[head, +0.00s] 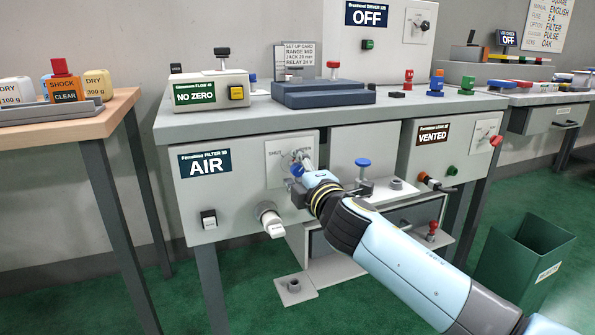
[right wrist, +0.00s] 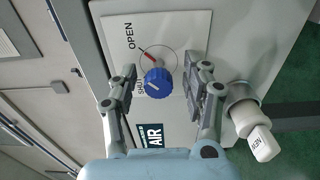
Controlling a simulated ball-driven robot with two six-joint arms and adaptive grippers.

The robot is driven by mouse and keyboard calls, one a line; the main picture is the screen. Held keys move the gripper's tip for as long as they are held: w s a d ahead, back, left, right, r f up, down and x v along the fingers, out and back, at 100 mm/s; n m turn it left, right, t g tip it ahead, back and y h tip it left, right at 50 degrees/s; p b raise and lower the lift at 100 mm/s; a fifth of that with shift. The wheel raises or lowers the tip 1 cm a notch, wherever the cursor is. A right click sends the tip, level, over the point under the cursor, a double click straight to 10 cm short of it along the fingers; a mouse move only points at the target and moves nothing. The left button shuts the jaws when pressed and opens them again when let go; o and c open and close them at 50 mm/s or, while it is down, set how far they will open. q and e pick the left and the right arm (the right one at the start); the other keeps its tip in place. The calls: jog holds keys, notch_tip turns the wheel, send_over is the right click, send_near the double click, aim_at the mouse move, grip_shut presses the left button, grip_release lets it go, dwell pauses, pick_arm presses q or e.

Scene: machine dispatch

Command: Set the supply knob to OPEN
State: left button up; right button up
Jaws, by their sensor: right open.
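The supply knob (right wrist: 158,84) is blue and sits on a white plate (right wrist: 184,28) marked OPEN and SHUT. A pale line on its face points toward the SHUT side, and a red mark shows on the plate side toward OPEN. In the head view the plate (head: 275,176) is on the front of the FILTER box (head: 240,195), which displays AIR. My right gripper (right wrist: 160,76) is open, with one finger on each side of the knob; contact is not visible. In the head view this gripper (head: 302,162) partly hides the knob. My left gripper is out of view.
A white handle (head: 271,222) sticks out below the plate, close to my right gripper, and a black switch (head: 208,218) is at its left. A blue-topped knob (head: 362,163) stands to the right. The VENTED box (head: 452,150) is farther right, with a green bin (head: 525,262) below.

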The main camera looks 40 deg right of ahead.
jog(key=shift+s+a, duration=0.1)
jog(key=shift+s, duration=0.15)
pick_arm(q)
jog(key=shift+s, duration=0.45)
pick_arm(e)
jog(key=v, duration=1.1)
jog(key=shift+s, duration=0.25)
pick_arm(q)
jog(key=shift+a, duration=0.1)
pick_arm(e)
jog(key=shift+a, duration=0.15)
